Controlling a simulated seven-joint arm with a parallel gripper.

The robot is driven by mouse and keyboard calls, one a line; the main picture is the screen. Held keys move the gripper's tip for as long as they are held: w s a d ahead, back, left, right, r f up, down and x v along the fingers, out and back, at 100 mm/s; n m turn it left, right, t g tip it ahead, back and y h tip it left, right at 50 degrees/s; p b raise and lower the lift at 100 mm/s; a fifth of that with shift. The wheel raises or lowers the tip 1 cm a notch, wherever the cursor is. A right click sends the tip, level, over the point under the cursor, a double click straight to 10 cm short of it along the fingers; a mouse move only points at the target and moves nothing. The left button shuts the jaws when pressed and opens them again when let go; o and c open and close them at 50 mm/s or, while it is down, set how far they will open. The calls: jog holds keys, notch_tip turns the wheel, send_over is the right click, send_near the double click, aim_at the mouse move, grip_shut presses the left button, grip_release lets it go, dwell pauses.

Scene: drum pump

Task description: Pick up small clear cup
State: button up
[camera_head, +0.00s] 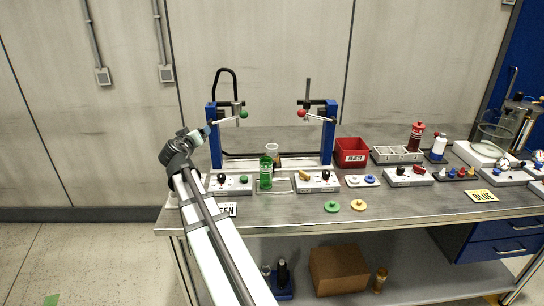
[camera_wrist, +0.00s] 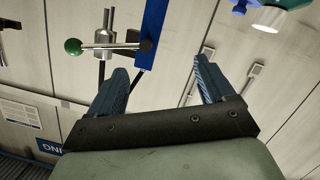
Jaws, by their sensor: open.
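A small clear cup (camera_head: 272,149) stands on the bench between the two blue posts, behind a green bottle (camera_head: 266,172). Something amber or brown shows just below it, and the bottle partly hides that area. My gripper (camera_head: 207,130) is up at the left post, left of the cup and apart from it. In the wrist view my gripper (camera_wrist: 162,85) has its two blue fingers spread with nothing between them. The cup is not recognisable in the wrist view.
Blue posts (camera_head: 214,136) carry levers with a green knob (camera_head: 243,114) and a red knob (camera_head: 301,113). A clear tray (camera_head: 282,186) lies under the bottle, between two control boxes. A red bin (camera_head: 352,151) stands right. The bench front (camera_head: 290,212) is mostly clear.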

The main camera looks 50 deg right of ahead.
jog(key=s+d+f+m+g, duration=0.2)
jog(key=d, duration=0.6)
jog(key=s+d+f+m+g, duration=0.1)
jog(key=s+d+f+m, duration=0.15)
jog(key=d, duration=0.45)
jog(key=m+g+y, duration=0.4)
jog(key=y, duration=0.2)
send_near(272, 147)
jog(key=shift+w+d+f+m+g+y, duration=0.15)
jog(key=shift+d+f+m+g+y, duration=0.3)
jog(key=shift+f, duration=0.8)
jog(key=shift+w+d+f+m+g+y, duration=0.15)
jog(key=shift+d+f+m, duration=0.15)
jog(key=shift+d+f, duration=0.7)
jog(key=shift+w+d+f+m+g+y, duration=0.2)
jog(key=shift+d+f+m+g+y, duration=0.15)
jog(key=shift+f, duration=1.1)
jog(key=shift+a, duration=0.1)
jog(key=c, duration=1.1)
jog(key=shift+r, duration=0.15)
